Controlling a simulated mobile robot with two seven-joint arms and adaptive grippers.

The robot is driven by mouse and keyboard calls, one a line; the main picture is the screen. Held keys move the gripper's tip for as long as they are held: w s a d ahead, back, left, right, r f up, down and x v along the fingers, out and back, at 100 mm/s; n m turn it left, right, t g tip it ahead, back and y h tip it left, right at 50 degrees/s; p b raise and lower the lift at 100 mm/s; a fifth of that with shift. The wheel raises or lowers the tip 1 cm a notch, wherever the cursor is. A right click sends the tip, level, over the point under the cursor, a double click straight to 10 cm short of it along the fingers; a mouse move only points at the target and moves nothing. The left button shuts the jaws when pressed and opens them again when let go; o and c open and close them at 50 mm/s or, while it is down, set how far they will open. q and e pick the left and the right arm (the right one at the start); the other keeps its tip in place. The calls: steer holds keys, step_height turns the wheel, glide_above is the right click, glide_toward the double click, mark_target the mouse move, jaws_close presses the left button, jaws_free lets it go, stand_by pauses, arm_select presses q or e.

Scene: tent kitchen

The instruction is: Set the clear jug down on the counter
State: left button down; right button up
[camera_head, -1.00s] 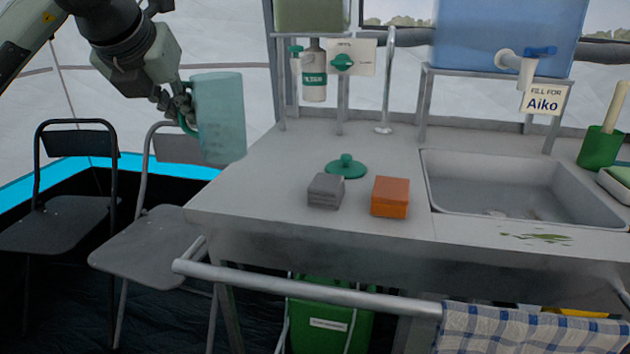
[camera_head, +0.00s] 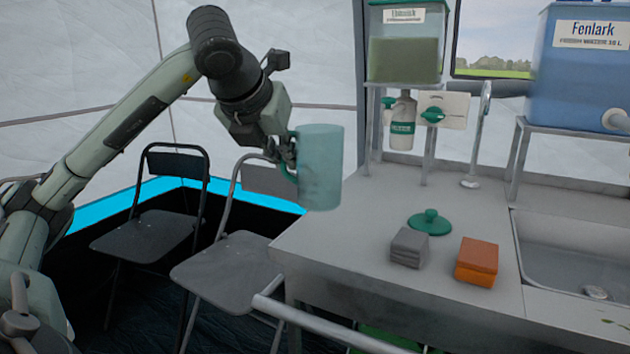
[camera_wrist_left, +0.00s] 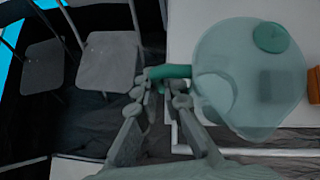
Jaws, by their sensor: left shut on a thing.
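The clear jug (camera_head: 320,168) is a tall, see-through teal vessel with a green handle. My left gripper (camera_head: 284,158) is shut on its handle, and the jug looks upright. In the head view the jug overlaps the counter's (camera_head: 325,245) far left corner; its base appears above the counter, though the exact gap is hard to tell. In the left wrist view the fingers (camera_wrist_left: 160,95) close around the handle, and the jug (camera_wrist_left: 215,65) fills the right side, with the counter seen through it. My right gripper does not show.
A green lid (camera_head: 430,222), a grey block (camera_head: 409,248) and an orange block (camera_head: 477,262) sit on the counter. The sink (camera_head: 570,255) is at right, a soap bottle (camera_head: 403,125) at the back. Folding chairs (camera_head: 230,262) stand left. The counter's left end is bare.

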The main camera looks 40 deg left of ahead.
arm_select(q)
steer(key=w+f, duration=0.1)
steer(key=f, duration=0.1)
steer(key=w+d+f, duration=0.1)
steer(key=w+f, duration=0.1)
steer(key=w+d+f, duration=0.1)
steer(key=w+f, duration=0.1)
steer(key=shift+f, duration=0.55)
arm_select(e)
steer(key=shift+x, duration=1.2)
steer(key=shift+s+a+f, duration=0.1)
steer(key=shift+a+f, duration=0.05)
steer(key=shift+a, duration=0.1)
arm_select(q)
steer(key=shift+f, duration=0.1)
